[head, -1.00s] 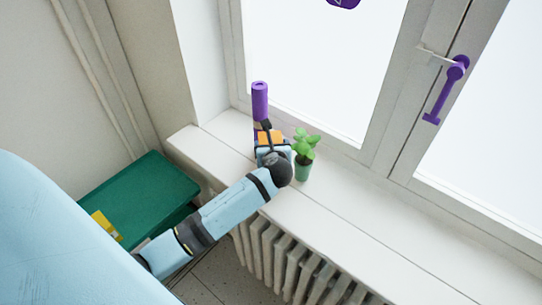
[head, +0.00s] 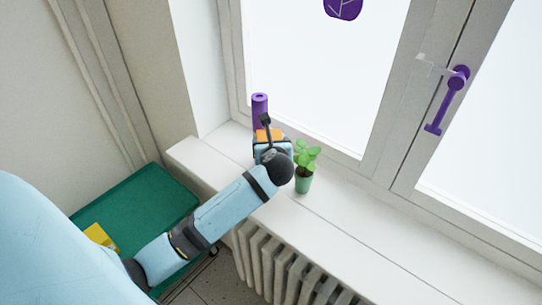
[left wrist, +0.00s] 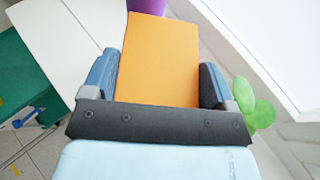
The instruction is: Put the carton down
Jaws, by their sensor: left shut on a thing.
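The orange carton (left wrist: 158,58) fills the space between the two fingers of my left gripper (left wrist: 160,80) in the left wrist view. In the head view the carton (head: 262,135) shows only as a small orange patch, mostly hidden behind my left gripper (head: 268,140). My left gripper is shut on it, over the white window sill (head: 350,217). I cannot tell whether the carton touches the sill. My right gripper is in neither view.
A purple cylinder (head: 260,108) stands on the sill just behind the carton. A potted green plant (head: 304,180) stands close to the right of my gripper. The sill is clear further right. A green cart (head: 150,200) with a yellow item (head: 100,237) is below left.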

